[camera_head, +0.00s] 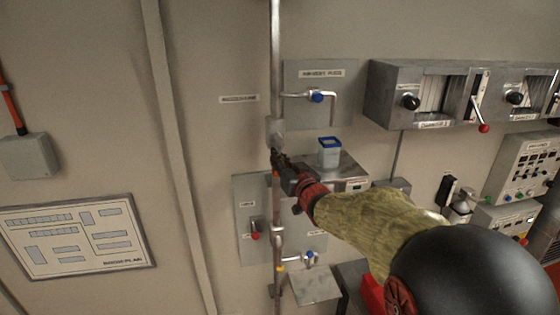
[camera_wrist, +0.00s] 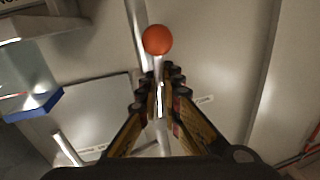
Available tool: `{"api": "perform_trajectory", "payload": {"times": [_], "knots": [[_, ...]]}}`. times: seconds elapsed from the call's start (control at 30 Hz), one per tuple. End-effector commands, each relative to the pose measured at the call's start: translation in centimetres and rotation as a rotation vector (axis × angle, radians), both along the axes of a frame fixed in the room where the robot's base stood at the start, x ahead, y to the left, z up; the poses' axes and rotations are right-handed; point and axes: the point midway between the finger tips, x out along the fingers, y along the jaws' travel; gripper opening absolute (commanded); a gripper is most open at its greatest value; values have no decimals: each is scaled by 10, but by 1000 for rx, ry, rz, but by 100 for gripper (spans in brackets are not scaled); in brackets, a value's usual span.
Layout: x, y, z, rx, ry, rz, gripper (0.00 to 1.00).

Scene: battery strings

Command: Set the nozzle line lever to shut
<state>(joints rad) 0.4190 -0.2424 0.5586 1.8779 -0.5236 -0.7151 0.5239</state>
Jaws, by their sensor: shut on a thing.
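The nozzle line is a vertical metal pipe (camera_head: 275,60) on the wall, with a grey valve body (camera_head: 276,132) beside the small label plate (camera_head: 239,99). My gripper (camera_head: 278,160) is just below that valve body, in front of the pipe. In the wrist view its two fingers (camera_wrist: 159,88) are closed around a thin metal lever rod. The lever's red-orange ball knob (camera_wrist: 157,40) sticks out beyond the fingertips. In the head view my gripper hides most of the lever, so its exact angle is hard to tell.
A blue-lidded container (camera_head: 329,152) stands on a shelf close right of my gripper. A blue-handled tap (camera_head: 317,96) is above it. A lower panel (camera_head: 252,190) holds a small red-tipped lever (camera_head: 255,235). Metal cabinets (camera_head: 398,78) project at the upper right.

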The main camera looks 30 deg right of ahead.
Motion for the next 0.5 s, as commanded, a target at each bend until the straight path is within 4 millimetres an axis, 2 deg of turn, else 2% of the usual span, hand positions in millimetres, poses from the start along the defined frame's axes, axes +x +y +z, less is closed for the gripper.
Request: {"api": "perform_trajectory", "payload": {"times": [0.5], "knots": [[6,23,4,440,-130,2,0]]}}
